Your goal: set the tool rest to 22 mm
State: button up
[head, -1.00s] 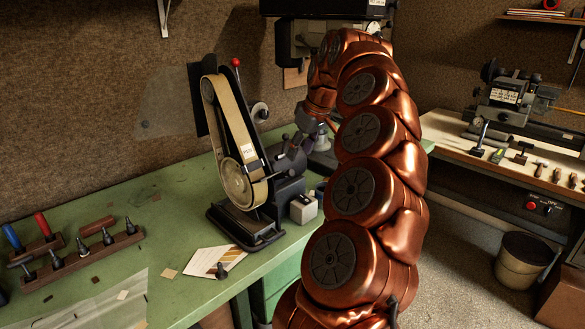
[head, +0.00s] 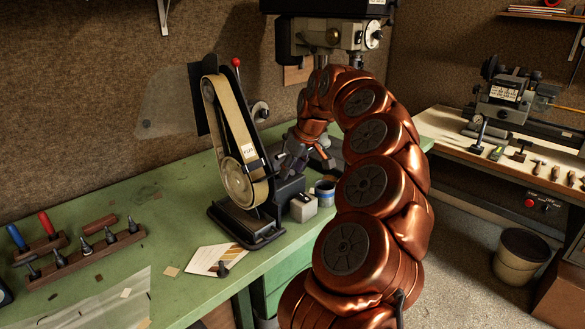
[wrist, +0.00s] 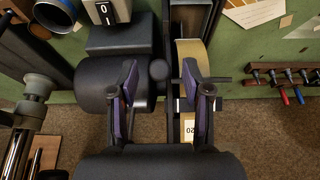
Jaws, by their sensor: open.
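The belt grinder (head: 240,185) stands on the green bench, its tan belt running up a tilted frame. A labelled belt section (wrist: 189,128) also shows in the wrist view. My gripper (head: 293,158) is beside the right side of the grinder, above its dark motor housing. In the wrist view my gripper (wrist: 160,68) has its two purple-padded fingers apart, with a small dark round knob (wrist: 159,69) seen between them. I cannot tell whether they touch it. The right finger overlaps the belt in the picture. The tool rest and any scale on it cannot be clearly made out.
A grey switch box (head: 303,207) and a blue cup (head: 325,192) stand right of the grinder. A card (head: 215,259) lies in front. A wooden tool rack (head: 85,248) is at left. A drill press (head: 330,35) rises behind my arm.

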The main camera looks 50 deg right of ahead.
jog(key=shift+c, duration=0.3)
grip_shut()
dwell(0.3)
jog(key=shift+s+r+b, duration=0.55)
jog(key=shift+s+b, duration=0.2)
jog(key=shift+b, duration=0.15)
